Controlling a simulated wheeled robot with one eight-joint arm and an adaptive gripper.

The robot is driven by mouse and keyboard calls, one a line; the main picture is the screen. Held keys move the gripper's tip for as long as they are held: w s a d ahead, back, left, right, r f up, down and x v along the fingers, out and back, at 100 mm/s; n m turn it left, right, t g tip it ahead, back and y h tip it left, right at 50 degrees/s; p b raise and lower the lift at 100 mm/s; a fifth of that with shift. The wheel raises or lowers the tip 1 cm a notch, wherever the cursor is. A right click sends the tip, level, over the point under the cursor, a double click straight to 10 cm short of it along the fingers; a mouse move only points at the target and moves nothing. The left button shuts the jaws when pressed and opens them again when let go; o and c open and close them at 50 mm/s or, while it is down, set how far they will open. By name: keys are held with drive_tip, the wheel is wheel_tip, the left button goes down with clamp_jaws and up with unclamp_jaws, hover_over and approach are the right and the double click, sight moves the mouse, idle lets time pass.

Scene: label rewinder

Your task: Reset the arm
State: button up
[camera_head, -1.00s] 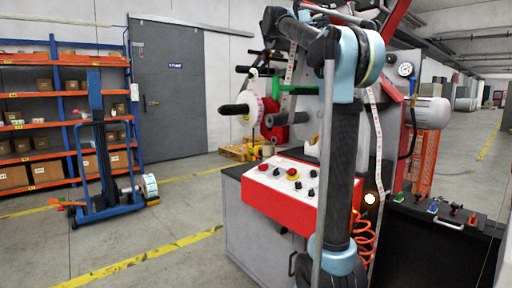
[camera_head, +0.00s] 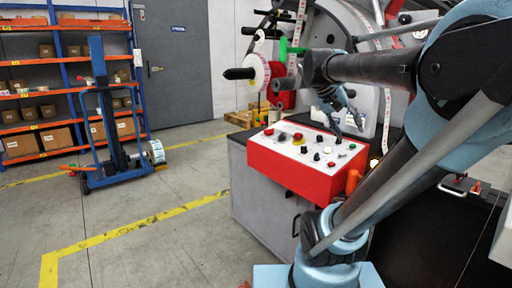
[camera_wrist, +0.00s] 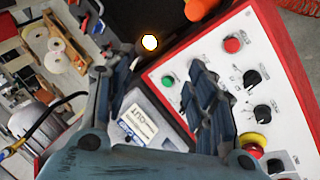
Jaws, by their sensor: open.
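My arm spans the right side of the head view in blue and dark grey. Its gripper (camera_head: 347,127) hangs beyond the red and white control panel (camera_head: 306,162) of the label rewinder. In the wrist view, my gripper (camera_wrist: 155,100) has its two dark fingers spread apart with nothing held between them. The control panel (camera_wrist: 232,75) lies beside and behind the right finger, with its buttons and knobs in sight. Whether the fingers touch the machine cannot be told.
A glowing round lamp (camera_wrist: 150,42) sits near the panel. A label roll (camera_head: 257,75) is mounted on the rewinder. A blue lift trolley (camera_head: 110,130) stands on the left before orange shelves (camera_head: 30,95). The floor between trolley and machine is clear.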

drive_tip(key=s+a+f+n+y, duration=0.2)
drive_tip(key=s+a+f, duration=0.4)
drive_tip(key=f, duration=0.6)
drive_tip(key=s+a+f+n+y, duration=0.2)
drive_tip(key=s+a+f+y, duration=0.3)
drive_tip(key=f, duration=0.8)
drive_tip(key=shift+s+a, duration=0.55)
drive_tip(key=shift+s, duration=0.15)
drive_tip(key=shift+f, duration=0.1)
drive_tip(key=shift+w+f, duration=0.2)
drive_tip(key=shift+w, duration=0.25)
